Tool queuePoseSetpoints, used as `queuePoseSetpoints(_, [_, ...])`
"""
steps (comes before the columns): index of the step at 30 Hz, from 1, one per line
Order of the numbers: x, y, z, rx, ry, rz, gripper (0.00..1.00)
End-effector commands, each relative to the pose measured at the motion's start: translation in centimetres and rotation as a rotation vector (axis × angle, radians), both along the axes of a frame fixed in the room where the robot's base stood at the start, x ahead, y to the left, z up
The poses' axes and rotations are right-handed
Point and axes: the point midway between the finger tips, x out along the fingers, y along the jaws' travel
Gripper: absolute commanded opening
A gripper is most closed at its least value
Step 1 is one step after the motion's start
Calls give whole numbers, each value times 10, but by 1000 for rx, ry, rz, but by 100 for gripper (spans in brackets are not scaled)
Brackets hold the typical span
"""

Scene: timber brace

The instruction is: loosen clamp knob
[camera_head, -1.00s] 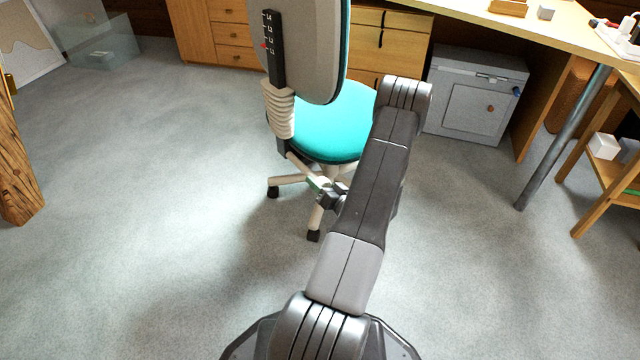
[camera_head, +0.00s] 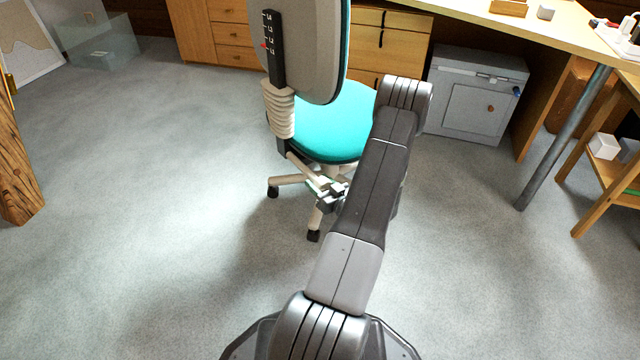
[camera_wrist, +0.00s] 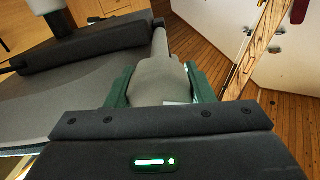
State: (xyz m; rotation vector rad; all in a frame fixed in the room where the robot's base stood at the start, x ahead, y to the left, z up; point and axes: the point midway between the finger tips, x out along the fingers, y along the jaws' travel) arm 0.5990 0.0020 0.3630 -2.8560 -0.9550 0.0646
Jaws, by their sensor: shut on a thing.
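My gripper (camera_head: 330,192) is low beside the office chair, under the seat's near edge. In the wrist view my gripper's two green fingers (camera_wrist: 161,84) stand on either side of a rounded grey-beige knob (camera_wrist: 160,72) and are shut on it. The knob's far end runs toward a grey part with a dark rim at the left. In the head view the knob cannot be made out behind the gripper. The chair has a teal seat (camera_head: 325,122), a grey backrest (camera_head: 308,45) and a beige ribbed post.
A desk (camera_head: 470,14) with drawers stands behind the chair. A grey cabinet (camera_head: 478,95) is under it. A metal leg (camera_head: 562,140) and a wooden shelf stand (camera_head: 600,185) are at the right. A timber post (camera_head: 15,165) is at the left. The carpet at left is open.

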Motion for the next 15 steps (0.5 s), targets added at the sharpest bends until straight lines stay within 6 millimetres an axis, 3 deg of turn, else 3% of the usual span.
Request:
queuePoseSetpoints(6, [-1,0,-2,-1,5,1,25])
queuePoseSetpoints(7, [-1,0,-2,-1,5,2,54])
queuePoseSetpoints(9, [-1,0,-2,-1,4,1,68])
queuePoseSetpoints(15, [-1,0,-1,0,2,0,70])
